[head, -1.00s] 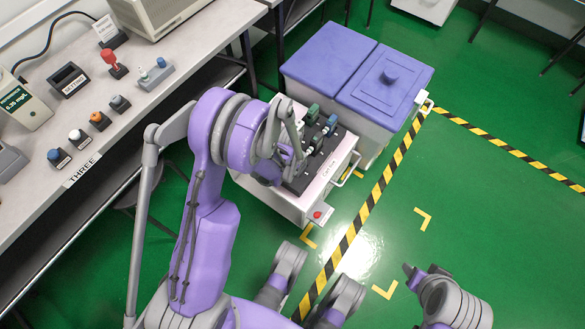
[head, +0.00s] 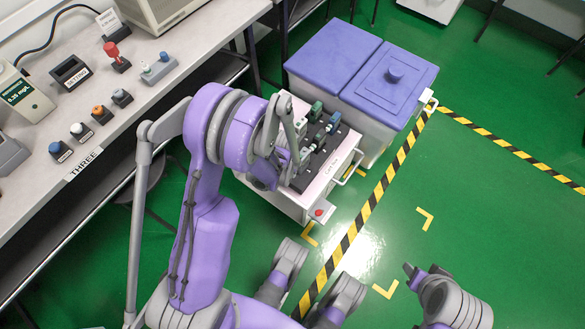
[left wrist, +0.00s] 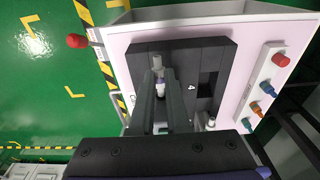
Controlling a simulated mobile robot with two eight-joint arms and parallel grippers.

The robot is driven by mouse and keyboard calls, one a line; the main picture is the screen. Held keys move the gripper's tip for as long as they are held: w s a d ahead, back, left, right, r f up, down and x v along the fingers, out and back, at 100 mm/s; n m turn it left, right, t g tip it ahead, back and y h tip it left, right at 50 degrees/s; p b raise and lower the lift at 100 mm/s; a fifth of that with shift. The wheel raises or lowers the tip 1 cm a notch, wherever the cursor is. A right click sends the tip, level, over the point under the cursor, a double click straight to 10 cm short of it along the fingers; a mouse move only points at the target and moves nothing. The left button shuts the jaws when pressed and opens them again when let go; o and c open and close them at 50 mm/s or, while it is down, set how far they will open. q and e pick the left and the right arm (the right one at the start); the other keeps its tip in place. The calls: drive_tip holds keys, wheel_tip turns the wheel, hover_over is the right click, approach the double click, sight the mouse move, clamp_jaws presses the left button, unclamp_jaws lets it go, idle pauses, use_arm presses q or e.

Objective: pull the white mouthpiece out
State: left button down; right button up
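The black tray (head: 345,140) on the white cart holds several small testers, among them a green one (head: 315,110) and a blue one (head: 335,119), with white mouthpieces. My left gripper (head: 300,160) is low over the tray's near-left part.
The cart (left wrist: 118,45) has a red button (left wrist: 76,41). A blue-lidded bin (head: 340,55) stands behind it. The bench (head: 150,105) on the left carries several knobs and devices. The green floor at right is clear.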

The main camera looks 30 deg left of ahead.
use_arm(q)
drive_tip(key=shift+s+a+b, duration=0.1)
drive_tip(key=shift+s+b, duration=0.2)
drive_tip(key=shift+s, duration=1.05)
drive_tip(key=shift+w, duration=0.1)
